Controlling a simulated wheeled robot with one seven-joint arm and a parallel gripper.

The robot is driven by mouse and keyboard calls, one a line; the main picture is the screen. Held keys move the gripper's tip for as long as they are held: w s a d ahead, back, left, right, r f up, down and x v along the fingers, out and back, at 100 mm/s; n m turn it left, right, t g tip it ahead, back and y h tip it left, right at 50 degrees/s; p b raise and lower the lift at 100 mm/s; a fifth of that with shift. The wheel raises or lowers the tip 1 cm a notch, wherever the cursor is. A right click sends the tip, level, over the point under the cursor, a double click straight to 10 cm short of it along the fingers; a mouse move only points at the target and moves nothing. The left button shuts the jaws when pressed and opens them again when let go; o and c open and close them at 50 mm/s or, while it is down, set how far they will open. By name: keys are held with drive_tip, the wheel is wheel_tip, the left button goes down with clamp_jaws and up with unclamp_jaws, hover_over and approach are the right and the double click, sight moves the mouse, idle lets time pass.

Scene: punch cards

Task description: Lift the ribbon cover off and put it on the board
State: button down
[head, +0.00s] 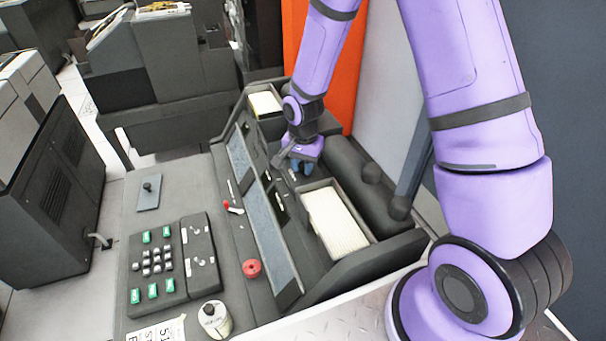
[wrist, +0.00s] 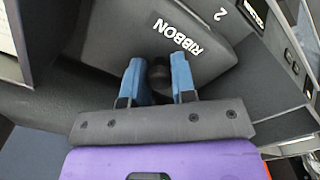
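The ribbon cover (wrist: 140,32) is a dark grey lid with white "RIBBON" lettering, in the upper middle of the wrist view. A dark round knob (wrist: 158,74) stands on it. My gripper (wrist: 160,78) has its blue fingers on either side of this knob, with the knob filling the narrow gap between them. In the head view my gripper (head: 304,162) is low over the machine's back part, and the cover is largely hidden by it. The cover appears to sit in the machine. I cannot tell for certain which surface is the board.
An open card tray (head: 364,240) stands close right of my gripper, and another card hopper (head: 264,103) behind it. A long panel (head: 262,215) rises in front. A patterned metal surface (head: 330,324) lies at the front.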

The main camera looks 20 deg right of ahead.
sight(303, 164)
drive_tip(key=shift+r, duration=0.1)
drive_tip(key=shift+r, duration=0.55)
wheel_tip(303, 164, up, 2)
drive_tip(key=shift+r, duration=0.1)
drive_tip(key=a+r, duration=0.2)
drive_tip(key=a, duration=0.6)
drive_tip(key=a+r, duration=0.3)
drive_tip(key=a, duration=0.5)
drive_tip(key=shift+r, duration=0.25)
idle(0.4)
